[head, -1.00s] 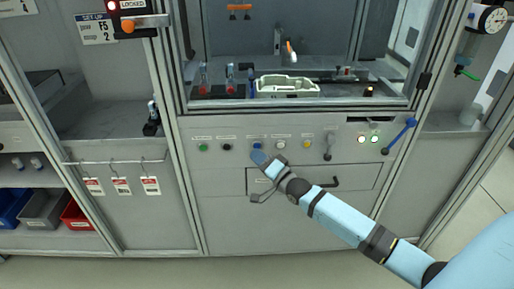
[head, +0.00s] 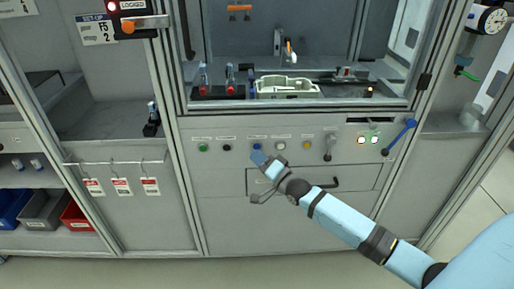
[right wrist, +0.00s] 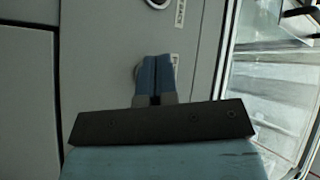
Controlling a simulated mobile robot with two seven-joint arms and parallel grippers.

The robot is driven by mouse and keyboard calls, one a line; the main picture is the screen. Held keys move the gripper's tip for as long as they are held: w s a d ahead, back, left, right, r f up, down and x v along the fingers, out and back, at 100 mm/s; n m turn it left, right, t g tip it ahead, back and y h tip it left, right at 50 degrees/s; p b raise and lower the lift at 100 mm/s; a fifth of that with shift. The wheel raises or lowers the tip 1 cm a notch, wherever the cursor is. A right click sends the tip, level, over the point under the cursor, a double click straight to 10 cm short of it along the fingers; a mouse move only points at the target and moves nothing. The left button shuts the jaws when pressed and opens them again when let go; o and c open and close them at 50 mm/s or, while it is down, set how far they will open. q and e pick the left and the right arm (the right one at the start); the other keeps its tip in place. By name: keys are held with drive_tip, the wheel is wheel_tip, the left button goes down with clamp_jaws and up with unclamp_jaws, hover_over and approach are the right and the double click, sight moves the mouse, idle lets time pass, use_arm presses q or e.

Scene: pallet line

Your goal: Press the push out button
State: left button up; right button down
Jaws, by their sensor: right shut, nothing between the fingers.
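A row of push buttons sits on the grey panel below the window in the head view: green (head: 203,148), black (head: 227,147), blue (head: 257,146), white (head: 281,146) and yellow (head: 307,146). Their labels are too small to read, so I cannot tell which is push out. My right gripper (head: 259,157) is shut and empty, with its tips just below the blue button. My left gripper is out of view.
A drawer with a dark handle (head: 330,183) lies below the buttons. A black lever (head: 328,149), lit lamps (head: 367,139) and a blue lever (head: 403,133) are to the right. A pale tray (head: 287,88) stands behind the window.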

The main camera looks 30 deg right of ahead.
drive_tip(key=shift+w, duration=0.1)
idle(0.7)
drive_tip(key=shift+w+d, duration=0.25)
drive_tip(key=shift+w, duration=0.05)
